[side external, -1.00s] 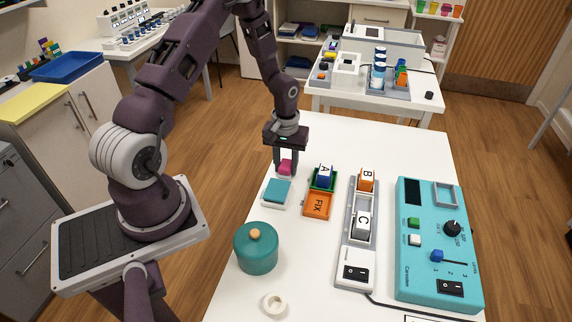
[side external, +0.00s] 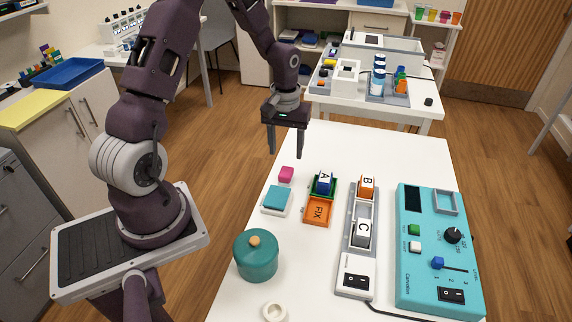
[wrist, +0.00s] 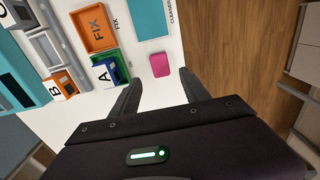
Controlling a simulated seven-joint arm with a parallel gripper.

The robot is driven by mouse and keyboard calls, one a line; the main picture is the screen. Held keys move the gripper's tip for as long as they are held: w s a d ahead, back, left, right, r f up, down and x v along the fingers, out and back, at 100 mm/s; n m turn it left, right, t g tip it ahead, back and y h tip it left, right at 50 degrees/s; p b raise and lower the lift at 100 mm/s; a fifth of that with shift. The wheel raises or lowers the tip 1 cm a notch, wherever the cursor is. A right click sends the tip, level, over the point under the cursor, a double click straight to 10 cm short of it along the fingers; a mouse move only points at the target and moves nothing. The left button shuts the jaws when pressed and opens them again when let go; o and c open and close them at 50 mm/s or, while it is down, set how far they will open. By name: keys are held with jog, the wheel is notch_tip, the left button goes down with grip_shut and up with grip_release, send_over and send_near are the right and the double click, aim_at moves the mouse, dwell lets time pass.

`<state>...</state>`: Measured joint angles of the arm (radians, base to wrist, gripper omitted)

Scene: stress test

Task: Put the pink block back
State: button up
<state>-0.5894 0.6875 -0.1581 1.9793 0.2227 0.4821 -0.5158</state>
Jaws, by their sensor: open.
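The pink block (side external: 286,174) rests on the white table, just behind the white pad with a teal top (side external: 277,198). In the wrist view the pink block (wrist: 160,64) lies beyond my fingertips, next to the teal pad (wrist: 152,18), with a small gap between them. My gripper (side external: 286,155) hangs above the table's far left edge, behind and above the pink block, open and empty. In the wrist view its two fingers (wrist: 158,80) are spread apart, with nothing between them.
Right of the pink block stand the green tray with block A (side external: 323,182) and the orange FIX tray (side external: 317,209). Farther right are a rail with blocks B and C (side external: 362,222) and a teal control box (side external: 438,245). A lidded teal pot (side external: 256,256) stands in front.

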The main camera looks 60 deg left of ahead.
jog(key=s+d+r+m+t+y, duration=0.15)
jog(key=d+r, duration=0.25)
jog(key=r, duration=0.4)
jog(key=s+d+r+m+t, duration=0.1)
jog(key=s+d+r+m, duration=0.2)
jog(key=r, duration=0.6)
jog(key=s+d+r+m+t+h, duration=0.1)
jog(key=s+d+r+m, duration=0.1)
jog(key=s+d, duration=0.3)
jog(key=s+d+r+m+t, duration=0.2)
jog(key=s+d+r, duration=0.2)
jog(key=s, duration=0.6)
jog(key=shift+d+r+h, duration=0.25)
jog(key=shift+d+h, duration=0.1)
jog(key=shift+d, duration=0.35)
